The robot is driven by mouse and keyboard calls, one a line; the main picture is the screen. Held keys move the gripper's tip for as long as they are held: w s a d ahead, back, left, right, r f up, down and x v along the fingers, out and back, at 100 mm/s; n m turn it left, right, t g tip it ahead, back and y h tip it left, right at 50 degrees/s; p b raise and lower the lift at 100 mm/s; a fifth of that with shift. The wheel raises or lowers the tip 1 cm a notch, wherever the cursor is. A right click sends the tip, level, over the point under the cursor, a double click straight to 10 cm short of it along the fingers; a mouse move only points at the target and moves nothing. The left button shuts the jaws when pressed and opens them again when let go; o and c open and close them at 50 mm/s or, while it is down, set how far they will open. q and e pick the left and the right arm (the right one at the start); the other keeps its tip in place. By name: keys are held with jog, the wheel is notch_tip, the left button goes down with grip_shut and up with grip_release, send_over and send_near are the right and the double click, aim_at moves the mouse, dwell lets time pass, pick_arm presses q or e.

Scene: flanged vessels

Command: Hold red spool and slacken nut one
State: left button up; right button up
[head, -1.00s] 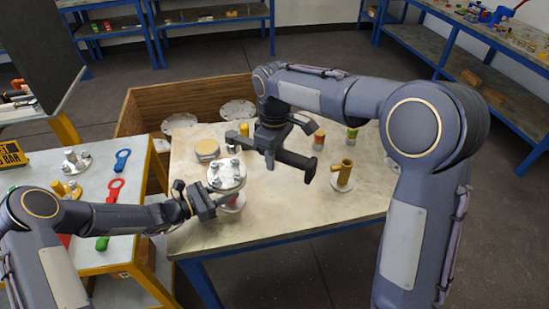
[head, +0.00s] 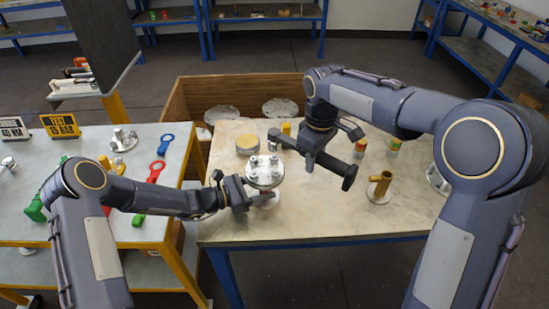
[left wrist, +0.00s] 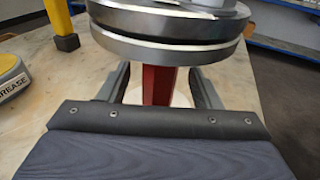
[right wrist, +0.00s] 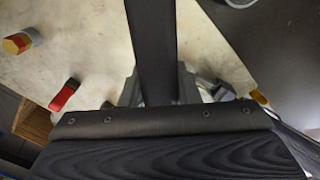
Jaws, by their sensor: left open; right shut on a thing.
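The red spool (left wrist: 158,85) is upright under a round grey double flange (left wrist: 175,30) in the left wrist view. In the head view the flange (head: 264,172) carries several bolts and nuts on top; I cannot tell which is nut one. My left gripper (head: 256,197) is open at the spool, with one finger on each side of it in its wrist view (left wrist: 160,85) and gaps showing. My right gripper (head: 316,150) is shut on a long black tool (head: 335,168), held above the table right of the flange. The tool shaft (right wrist: 152,45) also shows in the right wrist view.
The table (head: 320,220) also holds a yellow-topped tin (head: 247,145), a brass-coloured post (head: 380,186) on a round base and small cylinders behind the tool. A wooden crate (head: 190,105) stands behind. A left side table (head: 110,225) holds red, blue and green wrenches.

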pick_arm(q)
jog(key=v, duration=1.1)
jog(key=shift+a, duration=0.15)
jog(key=shift+s+a, duration=0.15)
jog(key=shift+a, duration=0.15)
